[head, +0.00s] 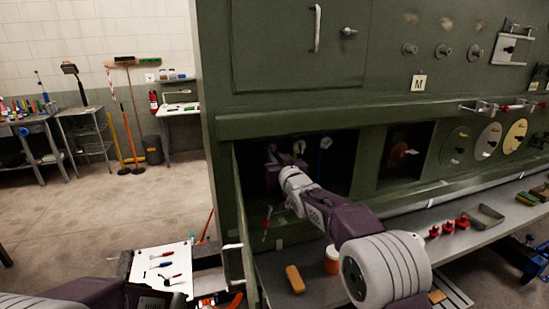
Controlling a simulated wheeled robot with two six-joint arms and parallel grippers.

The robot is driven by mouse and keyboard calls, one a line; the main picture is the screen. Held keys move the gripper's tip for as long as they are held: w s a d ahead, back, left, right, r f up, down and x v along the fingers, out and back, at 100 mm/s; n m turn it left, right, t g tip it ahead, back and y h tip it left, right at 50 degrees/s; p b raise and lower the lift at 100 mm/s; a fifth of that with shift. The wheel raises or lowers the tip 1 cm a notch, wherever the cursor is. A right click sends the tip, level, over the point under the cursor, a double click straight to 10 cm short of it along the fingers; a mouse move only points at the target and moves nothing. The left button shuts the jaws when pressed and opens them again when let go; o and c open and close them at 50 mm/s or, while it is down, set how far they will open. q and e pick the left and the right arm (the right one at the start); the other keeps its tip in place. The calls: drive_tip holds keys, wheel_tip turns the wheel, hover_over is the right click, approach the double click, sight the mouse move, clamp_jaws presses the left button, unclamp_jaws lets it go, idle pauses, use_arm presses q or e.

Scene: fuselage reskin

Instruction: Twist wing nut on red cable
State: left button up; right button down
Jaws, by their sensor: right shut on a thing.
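My right arm reaches into the dark left opening (345,165) of the green fuselage panel. My right gripper (285,153) is inside it, shut on a small part that I take to be the wing nut; its own arm and the shadow hide the nut's shape. I cannot make out the red cable clearly. A thin piece with a red end (266,222) hangs below and left of the gripper. A blue cable (323,155) with a grey end hangs to the right of it. My left arm shows at the bottom left; its fingertips are not clear.
Below the opening a grey shelf (330,290) carries an orange-brown block (294,279), an orange jar with a white lid (332,260) and several red pieces (447,227). A white tool board (160,268) lies lower left. The floor at left is open.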

idle(0.3)
drive_tip(key=c, duration=1.5)
unclamp_jaws()
drive_tip(key=b+v, duration=0.4)
drive_tip(key=v, duration=0.5)
